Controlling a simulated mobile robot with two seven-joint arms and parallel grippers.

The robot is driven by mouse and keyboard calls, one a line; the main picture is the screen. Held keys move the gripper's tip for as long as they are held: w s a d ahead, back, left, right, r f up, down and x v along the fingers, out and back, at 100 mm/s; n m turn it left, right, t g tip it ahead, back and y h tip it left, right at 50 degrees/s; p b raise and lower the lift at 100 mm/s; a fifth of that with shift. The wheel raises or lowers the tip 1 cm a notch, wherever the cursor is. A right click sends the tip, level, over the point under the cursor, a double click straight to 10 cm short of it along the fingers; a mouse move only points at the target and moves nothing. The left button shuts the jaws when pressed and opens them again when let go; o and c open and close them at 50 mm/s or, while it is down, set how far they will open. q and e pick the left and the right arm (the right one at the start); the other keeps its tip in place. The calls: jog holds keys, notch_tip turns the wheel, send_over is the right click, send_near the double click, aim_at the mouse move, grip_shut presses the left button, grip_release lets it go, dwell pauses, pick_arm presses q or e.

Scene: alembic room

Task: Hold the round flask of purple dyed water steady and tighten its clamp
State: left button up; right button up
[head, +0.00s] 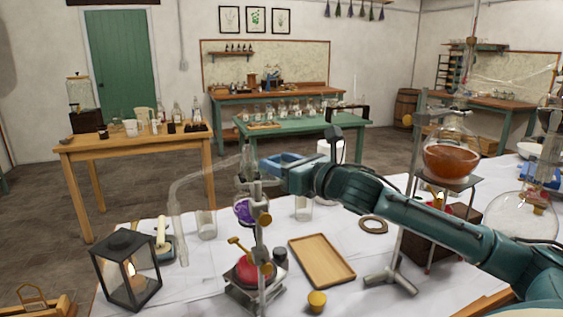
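The round flask of purple dyed water (243,211) stands upright on a metal stand near the middle front of the head view. A brass clamp knob (265,219) is at its right side; the clamp's jaws are too small to make out. My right gripper (268,166), with blue fingers, reaches in from the right. It appears just right of the tall glass neck (248,165) above the flask. I cannot tell whether it touches the glass or how far apart its fingers are. My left gripper is not in view.
A red round vessel (247,270) is below the flask. A lantern (127,270), a wooden tray (322,262) and a small yellow cup (317,302) surround the stand. A flask of orange liquid (450,160) stands at right. Clear glass tubing (180,190) runs left.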

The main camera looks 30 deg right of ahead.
jog(key=c, duration=0.8)
jog(key=shift+a+r+m+h+p, duration=0.1)
jog(key=shift+a+m+h+p, duration=0.15)
jog(key=shift+m+h+p, duration=0.7)
jog(key=shift+h, duration=0.45)
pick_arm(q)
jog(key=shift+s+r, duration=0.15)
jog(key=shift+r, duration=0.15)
pick_arm(e)
jog(key=o, duration=1)
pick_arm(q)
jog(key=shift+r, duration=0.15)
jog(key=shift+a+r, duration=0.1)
pick_arm(e)
jog(key=shift+s+d, duration=0.1)
